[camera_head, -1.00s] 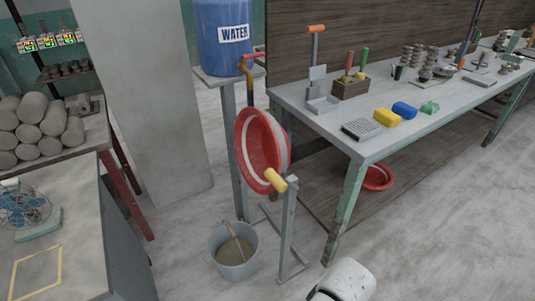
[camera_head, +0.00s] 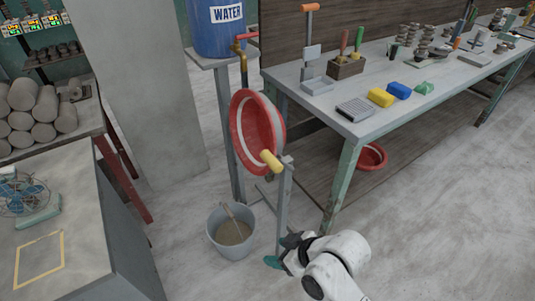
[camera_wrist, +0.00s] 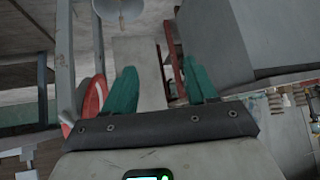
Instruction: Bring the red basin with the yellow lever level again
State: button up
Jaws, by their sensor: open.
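The red basin (camera_head: 266,128) with a pale inner band hangs on a grey stand, tipped steeply so its opening faces left. The yellow lever (camera_head: 271,160) sticks out at its lower front, beside the top of the stand post (camera_head: 284,200). My gripper (camera_head: 272,262) is low in front of the stand, below the lever and apart from it. In the wrist view its two green fingers (camera_wrist: 163,90) are spread with nothing between them. Part of the red basin (camera_wrist: 92,97) shows at the left there, partly hidden by the gripper body.
A grey bucket (camera_head: 231,230) with a stick in it stands on the floor left of the post. A blue water barrel (camera_head: 216,30) with a red-handled tap (camera_head: 243,40) is above the basin. A workbench (camera_head: 340,95) stands right, with another red basin (camera_head: 371,156) beneath it.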

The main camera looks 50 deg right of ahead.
jog(key=w+d+r+m+t+h, duration=0.1)
jog(key=w+d+r+t+h, duration=0.1)
jog(key=w+d+r+t, duration=0.4)
jog(key=m+t+h+p, duration=0.1)
jog(key=m+t+h, duration=0.1)
jog(key=t+h, duration=0.15)
send_near(268, 159)
jog(key=shift+w+d+f+g+h, duration=0.2)
jog(key=shift+d+f+g+h, duration=0.05)
jog(key=shift+d+f, duration=0.1)
jog(key=p+x, duration=0.2)
jog(key=x, duration=0.6)
jog(key=shift+w+d+p, duration=0.1)
jog(key=shift+w+p, duration=0.25)
jog(key=shift+w, duration=0.05)
jog(key=shift+x, duration=0.9)
jog(key=shift+f, duration=0.1)
grip_shut()
